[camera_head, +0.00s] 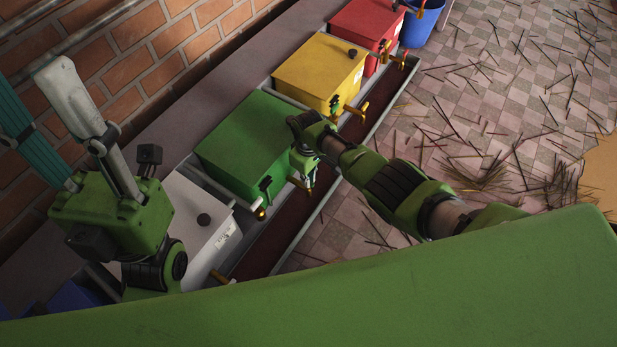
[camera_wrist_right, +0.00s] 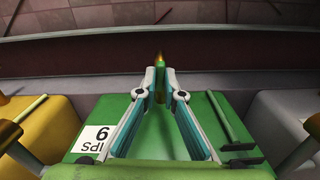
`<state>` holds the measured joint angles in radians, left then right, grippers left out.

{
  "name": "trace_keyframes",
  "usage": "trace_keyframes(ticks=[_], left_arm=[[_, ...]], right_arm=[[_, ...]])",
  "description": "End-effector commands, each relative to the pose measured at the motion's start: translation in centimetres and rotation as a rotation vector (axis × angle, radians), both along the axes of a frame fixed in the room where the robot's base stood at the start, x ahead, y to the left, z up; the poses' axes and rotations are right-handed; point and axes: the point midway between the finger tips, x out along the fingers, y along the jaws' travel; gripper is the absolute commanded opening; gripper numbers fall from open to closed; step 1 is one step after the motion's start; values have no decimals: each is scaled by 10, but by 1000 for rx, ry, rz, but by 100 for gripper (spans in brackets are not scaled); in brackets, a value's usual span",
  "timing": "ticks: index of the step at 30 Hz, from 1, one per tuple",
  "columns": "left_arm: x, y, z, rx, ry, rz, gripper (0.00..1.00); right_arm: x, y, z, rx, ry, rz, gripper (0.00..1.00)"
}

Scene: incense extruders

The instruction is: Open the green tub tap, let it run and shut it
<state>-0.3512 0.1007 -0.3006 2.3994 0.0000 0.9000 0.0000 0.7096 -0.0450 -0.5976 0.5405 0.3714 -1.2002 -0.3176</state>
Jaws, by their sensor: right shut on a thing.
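The green tub (camera_head: 245,145) stands in the row between the yellow and white tubs. In the right wrist view the tub (camera_wrist_right: 75,171) has a white label at left and a green bar with a dark end at right. My right gripper (camera_head: 303,172) is at the tub's front, beside the trough. In the wrist view its fingertips (camera_wrist_right: 160,82) are closed around a small green part with a brass end, which looks like the tap. The fingers hide most of it. My left gripper (camera_head: 50,110) is raised at the far left, its fingers apart and empty.
The yellow tub (camera_head: 318,72), red tub (camera_head: 365,28) and white tub (camera_head: 190,215) flank the green one, with brass taps. A dark trough (camera_head: 268,248) runs along the fronts. A blue bucket (camera_head: 421,24) stands at the far end. Sticks litter the tiled floor (camera_head: 500,90).

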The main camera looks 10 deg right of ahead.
Motion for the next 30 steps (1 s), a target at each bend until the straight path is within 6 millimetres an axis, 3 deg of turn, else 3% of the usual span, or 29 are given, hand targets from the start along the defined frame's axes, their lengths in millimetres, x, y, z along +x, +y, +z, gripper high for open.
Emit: trace_keyframes(ticks=[15,16,17,30], left_arm=[[0,0,1,0,-2,1,39],[0,0,1,0,-2,1,39],[0,0,1,0,-2,1,39],[-1,1,2,-4,-6,2,39]], right_arm=[[-1,1,0,2,1,18,0],[0,1,0,2,1,18,16],[0,1,0,2,1,18,24],[1,0,3,1,-2,18,25]])
